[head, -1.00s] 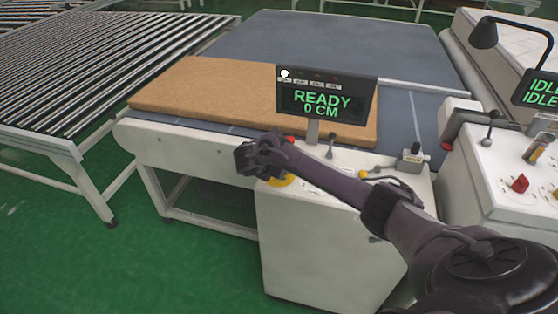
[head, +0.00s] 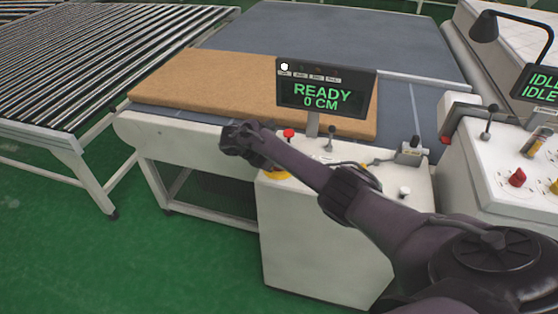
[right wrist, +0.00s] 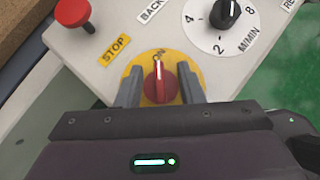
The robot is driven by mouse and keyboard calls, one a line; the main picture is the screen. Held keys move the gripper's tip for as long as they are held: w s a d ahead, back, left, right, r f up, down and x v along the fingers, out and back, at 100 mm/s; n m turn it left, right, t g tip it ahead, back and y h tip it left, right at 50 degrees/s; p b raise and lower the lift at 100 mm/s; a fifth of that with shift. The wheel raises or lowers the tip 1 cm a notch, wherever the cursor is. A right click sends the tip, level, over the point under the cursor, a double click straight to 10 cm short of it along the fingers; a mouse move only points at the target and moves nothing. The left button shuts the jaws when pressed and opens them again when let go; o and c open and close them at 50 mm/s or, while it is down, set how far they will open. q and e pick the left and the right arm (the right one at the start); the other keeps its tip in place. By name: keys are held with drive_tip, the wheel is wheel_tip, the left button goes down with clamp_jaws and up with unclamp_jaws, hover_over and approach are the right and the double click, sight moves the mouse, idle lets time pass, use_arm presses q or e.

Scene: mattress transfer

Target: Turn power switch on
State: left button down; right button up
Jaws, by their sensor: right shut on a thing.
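The power switch is a red knob (right wrist: 159,86) on a yellow disc marked ON, on top of the white control box (head: 318,240). Its white line points toward the ON mark. In the head view my arm hides the knob and only part of the yellow disc (head: 279,175) shows. My right gripper (right wrist: 159,72) has one finger on each side of the knob and is shut on it; it also shows in the head view (head: 240,138). The display (head: 326,93) above the box reads READY, 0 CM. My left gripper is not in view.
A red STOP button (right wrist: 73,12) stands beside the switch, and a black speed dial (right wrist: 228,12) is on the other side. A lever (head: 331,140) rises behind my arm. A brown mattress (head: 200,88) lies on the conveyor beyond. Another control box (head: 515,165) is at right.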

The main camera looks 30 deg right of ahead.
drive_tip(key=o, duration=0.9)
drive_tip(key=shift+r, duration=0.1)
drive_tip(key=b+v, duration=0.1)
drive_tip(key=v, duration=0.6)
drive_tip(key=shift+w+a+r, duration=0.1)
drive_tip(key=shift+a+r, duration=0.15)
drive_tip(key=shift+a, duration=0.1)
